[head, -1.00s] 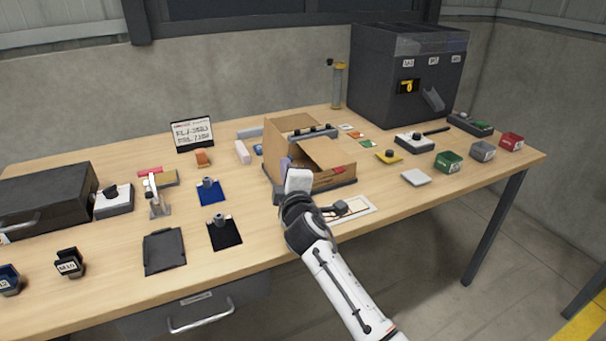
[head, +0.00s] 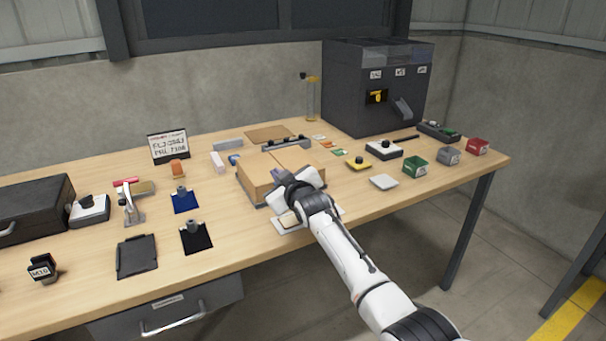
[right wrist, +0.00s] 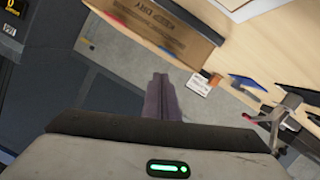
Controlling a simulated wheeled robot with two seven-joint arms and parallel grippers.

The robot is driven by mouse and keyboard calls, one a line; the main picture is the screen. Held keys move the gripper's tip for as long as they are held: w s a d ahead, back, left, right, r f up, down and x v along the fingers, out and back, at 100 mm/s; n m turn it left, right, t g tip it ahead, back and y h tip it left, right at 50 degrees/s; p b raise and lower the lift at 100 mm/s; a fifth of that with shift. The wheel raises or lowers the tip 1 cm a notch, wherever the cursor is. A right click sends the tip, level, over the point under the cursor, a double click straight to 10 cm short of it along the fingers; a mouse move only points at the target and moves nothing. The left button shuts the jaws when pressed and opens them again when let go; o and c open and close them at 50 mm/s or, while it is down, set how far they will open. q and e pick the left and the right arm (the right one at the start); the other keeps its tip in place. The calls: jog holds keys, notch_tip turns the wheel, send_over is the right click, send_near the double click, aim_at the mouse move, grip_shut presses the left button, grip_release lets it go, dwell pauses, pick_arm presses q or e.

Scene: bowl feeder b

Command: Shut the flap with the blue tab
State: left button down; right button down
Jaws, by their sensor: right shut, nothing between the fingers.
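The cardboard box (head: 256,178) stands near the middle of the workbench. Two panels, a left one and a right one (head: 299,157), lie nearly flat across its top and meet at a seam. My right gripper (head: 279,174) is shut and empty, with its purplish fingers at the front of the box top; I cannot tell whether they touch it. In the right wrist view the shut fingers (right wrist: 160,95) point toward a brown cardboard panel (right wrist: 165,30) with dark print. Small blue and red marks show along its edge; I cannot tell whether one is the blue tab. My left gripper is out of view.
A grey clamp-like bar (head: 286,143) and a flat brown panel (head: 270,132) are behind the box. A dark machine (head: 375,90) stands at the back right. A white dish (head: 383,182) and small bins lie right. Dark pads (head: 137,256) lie left.

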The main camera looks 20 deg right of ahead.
jog(key=f+m, duration=0.1)
jog(key=d+f+m+y+b, duration=0.1)
jog(key=shift+w+d+f+m, duration=0.15)
jog(key=shift+d+f+m, duration=0.15)
jog(key=shift+f+b, duration=0.1)
jog(key=shift+b, duration=0.2)
dwell(0.5)
